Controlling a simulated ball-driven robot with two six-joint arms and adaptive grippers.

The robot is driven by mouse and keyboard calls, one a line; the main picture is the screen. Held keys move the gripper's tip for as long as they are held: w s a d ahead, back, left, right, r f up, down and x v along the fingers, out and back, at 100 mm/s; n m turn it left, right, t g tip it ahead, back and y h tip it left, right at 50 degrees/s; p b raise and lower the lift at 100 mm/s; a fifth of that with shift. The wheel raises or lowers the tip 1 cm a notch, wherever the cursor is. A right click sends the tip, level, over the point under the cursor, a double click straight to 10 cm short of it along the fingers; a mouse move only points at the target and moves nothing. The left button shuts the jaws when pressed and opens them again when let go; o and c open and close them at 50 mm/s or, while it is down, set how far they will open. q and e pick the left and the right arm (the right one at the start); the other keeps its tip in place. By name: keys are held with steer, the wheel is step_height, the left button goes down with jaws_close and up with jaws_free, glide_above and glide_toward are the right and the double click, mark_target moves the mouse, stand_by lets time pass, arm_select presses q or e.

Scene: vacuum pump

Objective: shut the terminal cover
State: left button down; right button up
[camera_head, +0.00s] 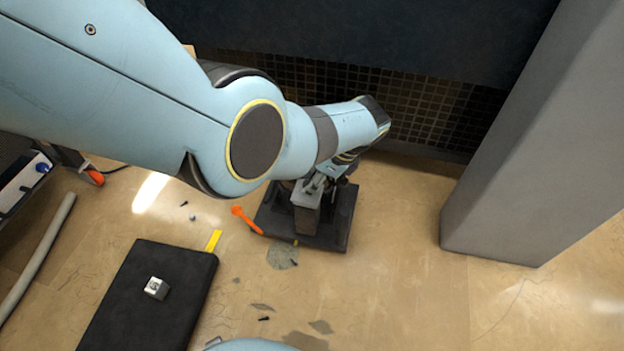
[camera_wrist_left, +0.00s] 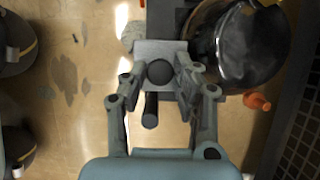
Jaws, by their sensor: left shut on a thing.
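The vacuum pump stands on a black base (camera_head: 342,222) on the floor, mostly hidden under my left arm in the head view. A grey box-shaped part, seemingly the terminal cover (camera_head: 305,216), shows at its near side. In the left wrist view this grey part (camera_wrist_left: 147,50) sits between the fingertips, with a dark round feature on it, beside the shiny black pump body (camera_wrist_left: 240,48). My left gripper (camera_wrist_left: 158,75) is shut on the grey part, one finger on each side. Whether the cover is raised or flat cannot be told. My right gripper is out of view.
An orange tool (camera_head: 245,219) and a yellow strip (camera_head: 213,241) lie left of the base. A black mat (camera_head: 135,310) bears a small metal block (camera_head: 156,288). A grey pillar (camera_head: 530,150) stands at right. Small debris and stains mark the floor.

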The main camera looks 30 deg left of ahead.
arm_select(q)
steer(key=c, duration=1)
jaws_free()
steer(key=shift+v, duration=3.65)
